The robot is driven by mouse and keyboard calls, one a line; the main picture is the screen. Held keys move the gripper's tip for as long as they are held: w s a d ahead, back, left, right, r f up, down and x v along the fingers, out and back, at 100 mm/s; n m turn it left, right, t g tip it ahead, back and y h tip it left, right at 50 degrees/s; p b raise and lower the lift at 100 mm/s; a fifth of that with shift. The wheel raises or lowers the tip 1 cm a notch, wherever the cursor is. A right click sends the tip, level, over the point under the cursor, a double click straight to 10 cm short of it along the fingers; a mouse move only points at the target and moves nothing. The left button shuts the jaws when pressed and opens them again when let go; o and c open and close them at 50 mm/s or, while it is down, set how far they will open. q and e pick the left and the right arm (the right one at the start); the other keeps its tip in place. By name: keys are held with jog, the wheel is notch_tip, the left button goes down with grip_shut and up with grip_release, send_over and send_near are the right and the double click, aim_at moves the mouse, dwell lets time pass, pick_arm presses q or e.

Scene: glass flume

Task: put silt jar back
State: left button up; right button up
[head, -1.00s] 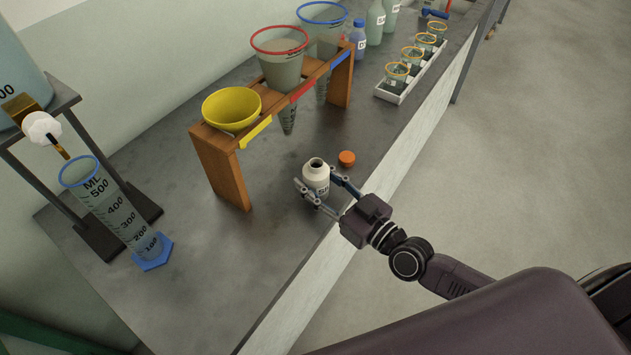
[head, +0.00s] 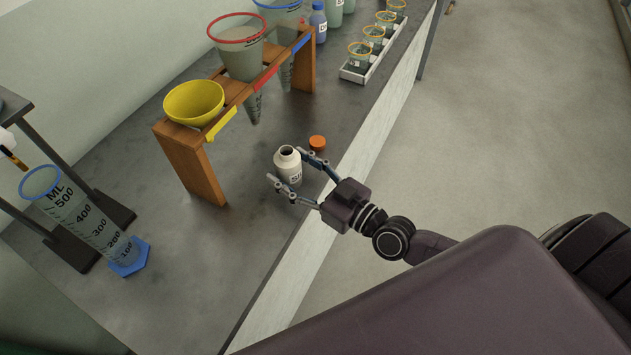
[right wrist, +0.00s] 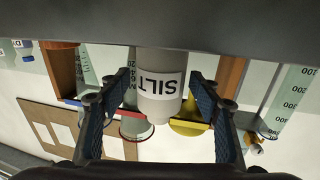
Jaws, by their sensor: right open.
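The silt jar (head: 290,171) is a small white bottle with a dark open mouth and a black-lettered label. It stands upright on the grey bench top near the front edge. My right gripper (head: 288,168) is open, with one finger on each side of the jar. In the right wrist view the jar (right wrist: 160,92) shows upside down between the spread fingers, its label reading SILT, with a gap on both sides. My left gripper is out of view.
A wooden rack (head: 190,160) holds a yellow funnel (head: 194,102) and red- and blue-rimmed cones behind the jar. A tall graduated cylinder (head: 85,222) stands at left. A white tray (head: 357,78) of orange-rimmed cups is farther back.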

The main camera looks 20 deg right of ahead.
jog(key=b+v, duration=0.1)
jog(key=v, duration=0.9)
jog(key=shift+s+d, duration=0.25)
jog(key=shift+s, duration=0.1)
jog(key=d+f+g+h, duration=0.2)
jog(key=d+f, duration=0.2)
jog(key=f, duration=0.6)
jog(key=d+f+g+h, duration=0.15)
jog(key=d+f, duration=0.25)
jog(key=f, duration=0.7)
jog(key=s+d+f+m+g+h, duration=0.1)
jog(key=s+d+f, duration=0.15)
jog(key=f, duration=0.55)
jog(key=s+d+f+m+g+h, duration=0.1)
jog(key=s+f+g+h, duration=0.1)
jog(key=s+f, duration=0.35)
jog(key=s+a+f+g+h, duration=0.1)
jog(key=s+f+g, duration=0.1)
jog(key=s+f, duration=0.4)
jog(key=s+a+f+g, duration=0.15)
jog(key=s+f, duration=0.25)
jog(key=f, duration=0.4)
jog(key=s+a+f+g, duration=0.2)
jog(key=s+a+f, duration=0.1)
jog(key=s, duration=0.4)
jog(key=s+a+f+g, duration=0.2)
jog(key=s+f+g, duration=0.1)
jog(key=s, duration=0.4)
jog(key=shift+a+f+m, duration=0.4)
jog(key=shift+f, duration=0.25)
